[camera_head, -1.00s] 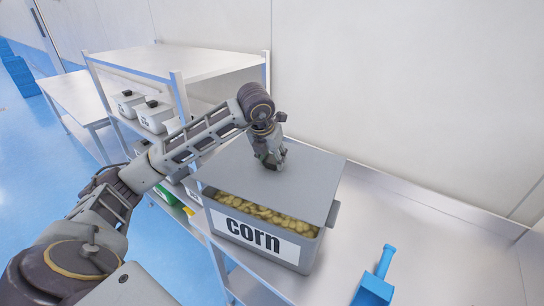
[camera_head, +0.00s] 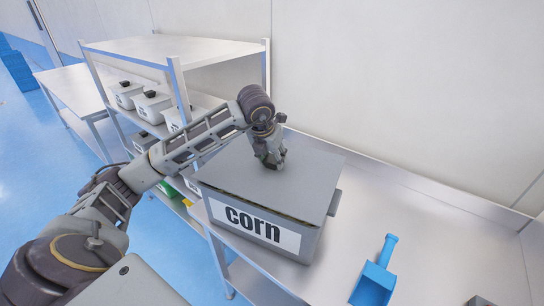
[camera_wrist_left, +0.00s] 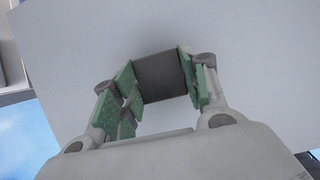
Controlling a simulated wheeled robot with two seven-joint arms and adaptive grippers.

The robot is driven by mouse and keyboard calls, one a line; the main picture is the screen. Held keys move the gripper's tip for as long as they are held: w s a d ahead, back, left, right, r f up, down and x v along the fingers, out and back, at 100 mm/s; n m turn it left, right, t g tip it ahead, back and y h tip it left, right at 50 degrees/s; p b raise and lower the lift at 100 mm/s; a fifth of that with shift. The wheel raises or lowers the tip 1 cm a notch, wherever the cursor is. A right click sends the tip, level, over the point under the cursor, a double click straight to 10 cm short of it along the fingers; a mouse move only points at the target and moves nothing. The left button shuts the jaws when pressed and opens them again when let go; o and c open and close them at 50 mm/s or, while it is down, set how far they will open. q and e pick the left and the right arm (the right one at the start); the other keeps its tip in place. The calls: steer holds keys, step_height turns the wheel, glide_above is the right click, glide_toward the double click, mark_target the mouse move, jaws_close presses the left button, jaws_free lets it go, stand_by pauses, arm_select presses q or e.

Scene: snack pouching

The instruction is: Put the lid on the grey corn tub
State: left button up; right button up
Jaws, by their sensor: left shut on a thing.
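The grey corn tub (camera_head: 311,243) stands on the steel table, its white label reading "corn" facing me. Its flat grey lid (camera_head: 300,185) lies over the tub's top. A thin strip of yellowish contents shows under the lid's front edge, so the lid does not look flush there. My left gripper (camera_head: 272,162) is over the lid's middle, shut on the lid's dark knob (camera_wrist_left: 160,77). In the left wrist view, the green-padded fingers stand on either side of the knob. My right gripper is not in view.
A blue scoop (camera_head: 375,280) lies on the steel table (camera_head: 440,245) to the right of the tub. A shelf rack (camera_head: 150,50) with several small lidded white tubs (camera_head: 152,110) stands to the left. The table at the right is mostly clear.

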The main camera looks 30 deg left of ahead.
arm_select(q)
steer(key=shift+f+b, duration=0.65)
steer(key=shift+f, duration=0.25)
steer(key=o, duration=1.2)
steer(key=shift+o, duration=0.2)
steer(key=v, duration=1.2)
steer(key=shift+f, duration=0.1)
